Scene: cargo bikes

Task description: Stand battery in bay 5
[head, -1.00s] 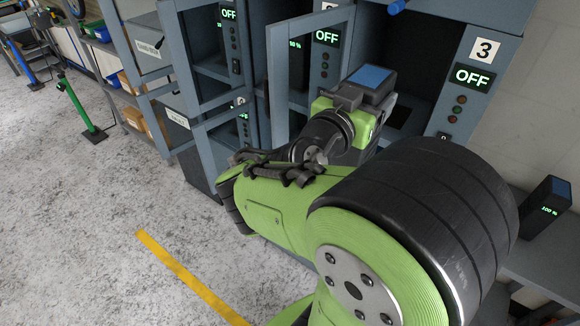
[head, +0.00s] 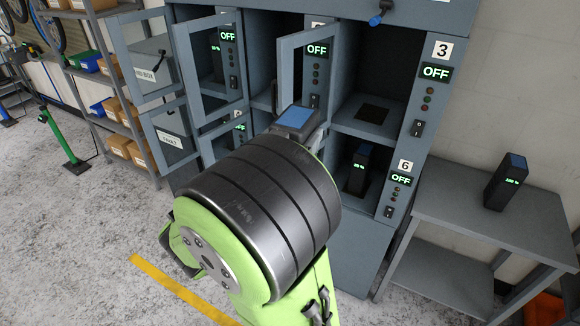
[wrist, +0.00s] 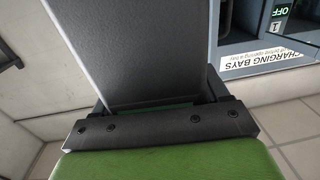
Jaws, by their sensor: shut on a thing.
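My gripper (wrist: 160,128) is shut on a dark battery with a blue top (head: 297,117). In the head view my arm hides most of both, and only the battery's top shows clearly. In the wrist view the battery (wrist: 140,45) is a large dark slab standing out from the gripper; its far end is out of frame. The charging cabinet (head: 352,240) stands behind. Bay 5, low in the middle column, is hidden behind my arm and the held battery, so I cannot tell what is in it.
Bay 3 (head: 372,95) looks empty. Bay 6 holds a battery (head: 360,170). An open door (head: 306,65) juts out at the upper middle bay, with more open doors on the left. Another battery (head: 506,182) stands on the side table (head: 455,208).

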